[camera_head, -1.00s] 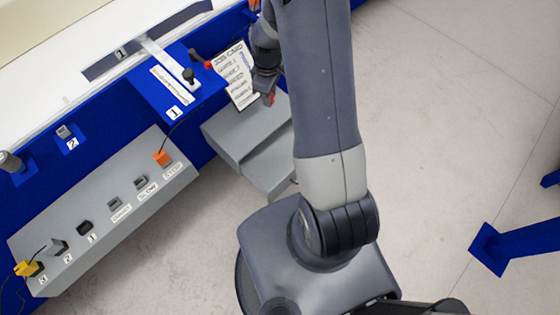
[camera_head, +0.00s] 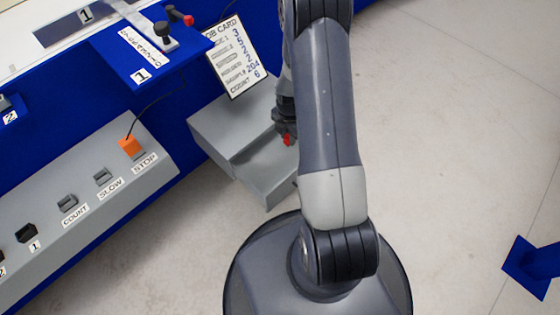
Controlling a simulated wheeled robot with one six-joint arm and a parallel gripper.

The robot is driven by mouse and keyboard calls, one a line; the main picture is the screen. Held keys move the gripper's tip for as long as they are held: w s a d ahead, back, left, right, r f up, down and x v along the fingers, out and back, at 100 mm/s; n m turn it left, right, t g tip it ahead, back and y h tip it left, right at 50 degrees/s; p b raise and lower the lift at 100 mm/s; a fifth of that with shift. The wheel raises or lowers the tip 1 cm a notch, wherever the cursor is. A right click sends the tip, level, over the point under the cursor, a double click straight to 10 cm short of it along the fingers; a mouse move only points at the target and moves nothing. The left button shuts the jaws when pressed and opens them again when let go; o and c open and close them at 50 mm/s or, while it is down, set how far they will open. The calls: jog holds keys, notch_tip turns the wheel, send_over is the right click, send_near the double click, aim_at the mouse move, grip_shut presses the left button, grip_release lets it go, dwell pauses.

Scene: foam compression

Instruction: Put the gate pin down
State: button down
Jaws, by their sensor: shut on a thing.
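My gripper (camera_head: 286,128) hangs pointing down, partly hidden behind my arm, over the grey stepped box. It is shut on a small red piece, the gate pin (camera_head: 288,139), which shows at its fingertips. Most of the pin is hidden by the dark fingers. The pin is near the lower step of the box (camera_head: 262,172); I cannot tell whether it touches it.
A job card (camera_head: 233,60) stands behind the box. At the upper left, a blue plate (camera_head: 150,70) carries a black knob and a red-tipped part (camera_head: 188,19).

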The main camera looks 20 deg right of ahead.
notch_tip(320, 180, down, 10)
jog(key=b, duration=0.3)
jog(key=shift+f, duration=0.2)
jog(key=shift+f+b, duration=0.15)
jog(key=shift+b, duration=0.2)
jog(key=shift+f, duration=0.15)
jog(key=c, duration=1.2)
grip_release()
jog(key=shift+o, duration=0.2)
notch_tip(320, 180, up, 13)
jog(key=p, duration=0.4)
jog(key=shift+f+p, duration=0.2)
jog(key=shift+p, duration=0.1)
